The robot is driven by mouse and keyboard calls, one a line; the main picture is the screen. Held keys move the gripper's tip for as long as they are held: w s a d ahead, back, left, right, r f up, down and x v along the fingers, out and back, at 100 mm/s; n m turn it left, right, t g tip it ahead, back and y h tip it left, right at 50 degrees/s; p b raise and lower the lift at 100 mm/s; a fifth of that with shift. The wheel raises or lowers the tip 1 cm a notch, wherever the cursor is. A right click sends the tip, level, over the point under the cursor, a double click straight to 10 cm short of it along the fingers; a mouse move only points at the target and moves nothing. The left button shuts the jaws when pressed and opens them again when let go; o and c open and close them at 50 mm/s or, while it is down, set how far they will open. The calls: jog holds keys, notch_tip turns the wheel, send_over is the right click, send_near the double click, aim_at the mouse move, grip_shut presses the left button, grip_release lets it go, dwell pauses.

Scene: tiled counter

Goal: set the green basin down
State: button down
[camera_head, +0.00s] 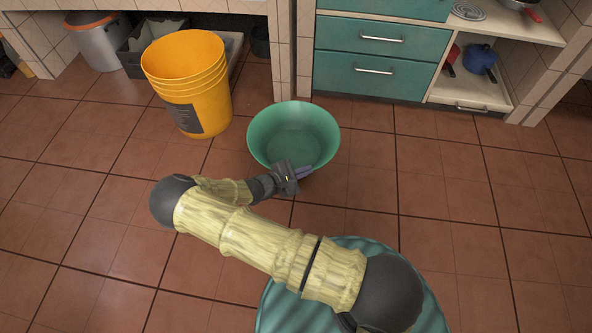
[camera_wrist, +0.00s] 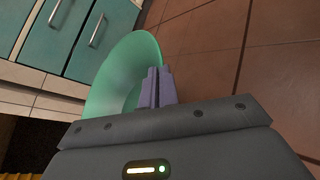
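The green basin (camera_head: 292,128) is in the middle of the head view, upright with its open top showing and looking empty. It also shows in the wrist view (camera_wrist: 122,72), tilted by the camera angle. My gripper (camera_head: 303,172) is at the basin's near rim. In the wrist view its two purple-grey fingers (camera_wrist: 157,86) are close together with the rim running in between, so it looks shut on the rim. The underside of the basin is hidden, and I cannot tell whether it touches the floor.
A yellow bucket (camera_head: 186,85) stands on the tiled floor (camera_head: 440,185) left of the basin. Behind are teal drawers (camera_head: 370,75) and an open shelf with a blue pot (camera_head: 479,60). A grey pot (camera_head: 100,42) stands under the counter at back left. The floor to the right is clear.

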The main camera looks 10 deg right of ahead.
notch_tip(320, 180, down, 6)
jog(key=b, duration=0.4)
jog(key=shift+f, duration=0.1)
jog(key=shift+f+b, duration=1.4)
jog(key=shift+f, duration=0.4)
jog(key=shift+f, duration=0.15)
jog(key=c, duration=1.7)
grip_release()
